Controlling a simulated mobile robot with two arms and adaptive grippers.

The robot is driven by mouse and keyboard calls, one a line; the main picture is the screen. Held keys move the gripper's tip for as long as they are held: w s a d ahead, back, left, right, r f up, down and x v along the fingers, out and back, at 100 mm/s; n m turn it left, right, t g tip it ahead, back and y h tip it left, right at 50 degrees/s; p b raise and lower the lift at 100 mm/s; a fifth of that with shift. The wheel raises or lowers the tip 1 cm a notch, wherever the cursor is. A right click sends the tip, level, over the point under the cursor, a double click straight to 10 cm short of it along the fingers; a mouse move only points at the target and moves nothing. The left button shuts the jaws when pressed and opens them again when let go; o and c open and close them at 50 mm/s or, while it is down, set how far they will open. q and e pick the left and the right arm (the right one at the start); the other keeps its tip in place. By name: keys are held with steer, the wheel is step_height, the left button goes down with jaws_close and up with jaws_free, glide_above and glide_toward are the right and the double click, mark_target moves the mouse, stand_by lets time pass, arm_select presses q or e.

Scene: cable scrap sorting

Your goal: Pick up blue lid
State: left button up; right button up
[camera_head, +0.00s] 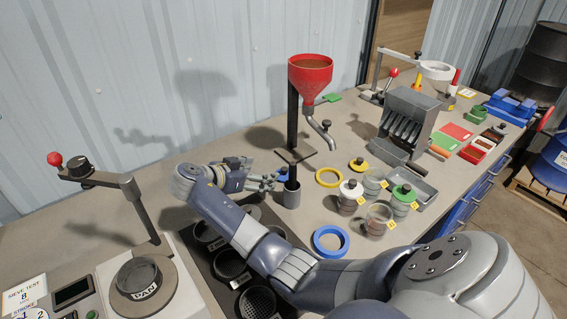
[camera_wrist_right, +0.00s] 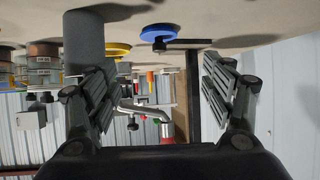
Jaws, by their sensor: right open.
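The blue lid (camera_head: 282,173) lies on the bench beside the funnel stand, mostly hidden behind my right gripper in the head view. In the right wrist view, which is upside down, it is a blue disc (camera_wrist_right: 158,31) with a dark knob, beyond the fingertips and roughly between them. My right gripper (camera_head: 277,181) is open and low over the bench. In the wrist view its two fingers (camera_wrist_right: 158,78) are spread wide with nothing between them. My left gripper is not in view.
A grey cup (camera_head: 292,197) stands close to my right gripper, beside the red funnel (camera_head: 310,76) and its dark post (camera_head: 293,120). A yellow ring (camera_head: 328,178), a blue ring (camera_head: 330,256), a yellow lid (camera_head: 358,165) and several jars lie to the right. Dark sieves (camera_head: 229,264) lie below the arm.

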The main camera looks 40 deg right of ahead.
mark_target(282, 169)
steer(key=b+x, duration=0.2)
steer(key=x, duration=0.3)
steer(key=shift+s+f, duration=0.1)
steer(key=shift+f, duration=0.1)
steer(key=shift+b+x, duration=0.45)
steer(key=shift+x, duration=0.5)
steer(key=b+x, duration=0.1)
steer(key=x, duration=0.2)
steer(key=shift+d+b, duration=0.35)
steer(key=shift+d, duration=0.25)
steer(key=shift+r, duration=0.1)
steer(key=c, duration=1)
